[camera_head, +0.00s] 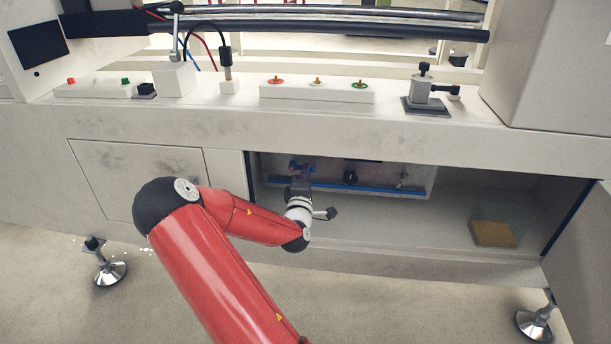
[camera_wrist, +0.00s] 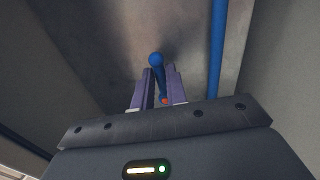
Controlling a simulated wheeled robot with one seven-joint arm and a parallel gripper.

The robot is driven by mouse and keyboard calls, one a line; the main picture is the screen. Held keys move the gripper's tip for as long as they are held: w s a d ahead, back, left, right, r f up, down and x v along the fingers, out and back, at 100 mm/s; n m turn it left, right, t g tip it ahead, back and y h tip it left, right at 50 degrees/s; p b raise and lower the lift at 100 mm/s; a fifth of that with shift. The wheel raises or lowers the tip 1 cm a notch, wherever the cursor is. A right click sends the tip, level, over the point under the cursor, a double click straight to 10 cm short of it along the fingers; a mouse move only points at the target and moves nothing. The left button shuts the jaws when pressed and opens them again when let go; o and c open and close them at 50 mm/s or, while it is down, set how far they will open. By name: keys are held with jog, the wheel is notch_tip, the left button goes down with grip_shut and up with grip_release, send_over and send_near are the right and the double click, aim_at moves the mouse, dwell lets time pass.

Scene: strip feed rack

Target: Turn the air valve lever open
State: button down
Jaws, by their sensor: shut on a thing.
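The air valve lever is a short blue handle with a round knob end. In the wrist view the lever (camera_wrist: 157,66) stands between the two purple fingers of my gripper (camera_wrist: 158,90), which are shut on it. A small orange-red spot (camera_wrist: 165,101) shows near its lower end. In the head view my gripper (camera_head: 300,169) reaches into the open lower bay, at the left of a light panel (camera_head: 385,176). The valve body is mostly hidden there by my wrist, and the lever's angle cannot be told from that view.
A blue pipe (camera_head: 375,188) runs along the panel, and also shows in the wrist view (camera_wrist: 217,50). A dark round fitting (camera_head: 350,178) sits mid-panel. The counter edge (camera_head: 400,137) overhangs the bay. A tan block (camera_head: 494,233) lies at the bay's right; the floor between is free.

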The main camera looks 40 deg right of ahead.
jog(key=shift+w, duration=0.1)
jog(key=c, duration=1.4)
grip_release()
jog(key=v, duration=0.8)
